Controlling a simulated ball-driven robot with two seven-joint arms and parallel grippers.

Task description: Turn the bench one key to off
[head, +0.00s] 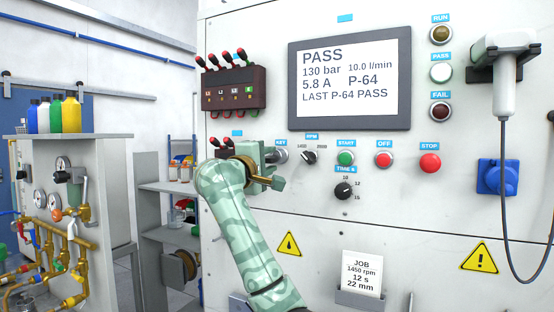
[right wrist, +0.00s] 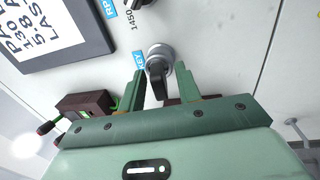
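The key switch (head: 281,156) sits on the white bench panel under a blue KEY label, left of the rpm knob, and is partly hidden by my right gripper (head: 270,156). In the right wrist view the key switch (right wrist: 160,56) has a round metal collar and a dark key grip. My right gripper (right wrist: 160,72) is open there, with one green finger on each side of the dark grip and gaps visible between. I cannot tell how deep the fingers reach. The display (head: 350,79) reads PASS. My left gripper is not in view.
The rpm knob (head: 310,157), green START button (head: 345,158), red OFF button (head: 384,160) and red STOP button (head: 430,163) line up to the right. The time knob (head: 344,190) is below. A brown block with red-tipped levers (head: 234,88) is above left.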

